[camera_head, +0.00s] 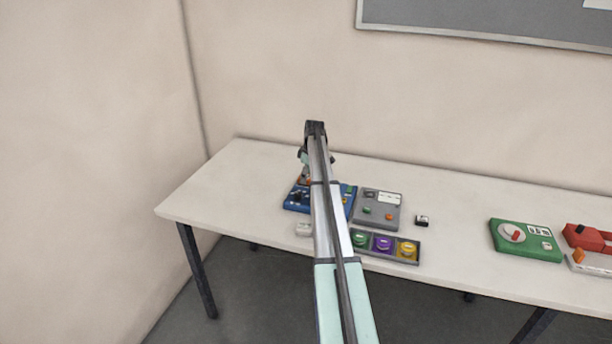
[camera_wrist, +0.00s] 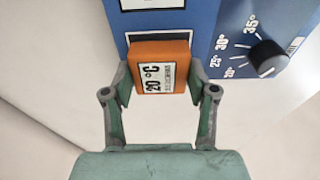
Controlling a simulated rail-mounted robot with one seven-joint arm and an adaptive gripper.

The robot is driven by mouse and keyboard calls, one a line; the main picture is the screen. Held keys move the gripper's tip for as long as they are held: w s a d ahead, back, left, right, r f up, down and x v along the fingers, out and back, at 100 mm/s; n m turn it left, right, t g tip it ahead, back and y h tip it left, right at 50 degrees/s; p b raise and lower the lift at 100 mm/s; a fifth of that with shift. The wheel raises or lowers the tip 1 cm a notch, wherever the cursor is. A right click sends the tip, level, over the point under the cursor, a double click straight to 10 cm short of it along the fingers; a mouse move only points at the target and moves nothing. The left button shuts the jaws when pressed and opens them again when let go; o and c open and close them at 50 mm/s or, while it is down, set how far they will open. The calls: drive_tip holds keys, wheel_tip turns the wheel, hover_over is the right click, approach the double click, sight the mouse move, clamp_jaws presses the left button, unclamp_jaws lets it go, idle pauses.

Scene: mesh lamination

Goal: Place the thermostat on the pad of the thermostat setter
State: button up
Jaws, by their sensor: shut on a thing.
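The thermostat is an orange block (camera_wrist: 174,51) with a white label reading 20 °C. In the wrist view my gripper (camera_wrist: 160,80) is shut on it, one finger at each side. The thermostat overlaps the edge of a blue device (camera_wrist: 225,20), which has a black dial and a scale from 20° to 35°; this looks like the thermostat setter. I cannot tell if the block touches it. In the head view the blue device (camera_head: 296,199) is on the table, partly hidden by my arm, with a small orange patch (camera_head: 306,182) at its back edge.
A grey device (camera_head: 390,216) stands right of the blue one. A tray (camera_head: 420,240) with green, purple and yellow round pieces lies in front. A small black item (camera_head: 422,220), a green device (camera_head: 540,251) and a red device (camera_head: 583,238) are further right. The table's left end (camera_head: 215,190) is clear.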

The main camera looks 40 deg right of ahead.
drive_tip(key=shift+f, duration=0.15)
drive_tip(key=shift+f, duration=0.2)
drive_tip(key=o, duration=1.2)
drive_tip(key=r+b, duration=0.1)
drive_tip(key=r, duration=0.3)
drive_tip(key=s+r+b, duration=0.1)
drive_tip(key=r, duration=0.3)
drive_tip(key=d+r+b, duration=0.1)
drive_tip(key=r, duration=0.3)
drive_tip(key=shift+s+r, duration=0.15)
drive_tip(key=shift+s, duration=0.1)
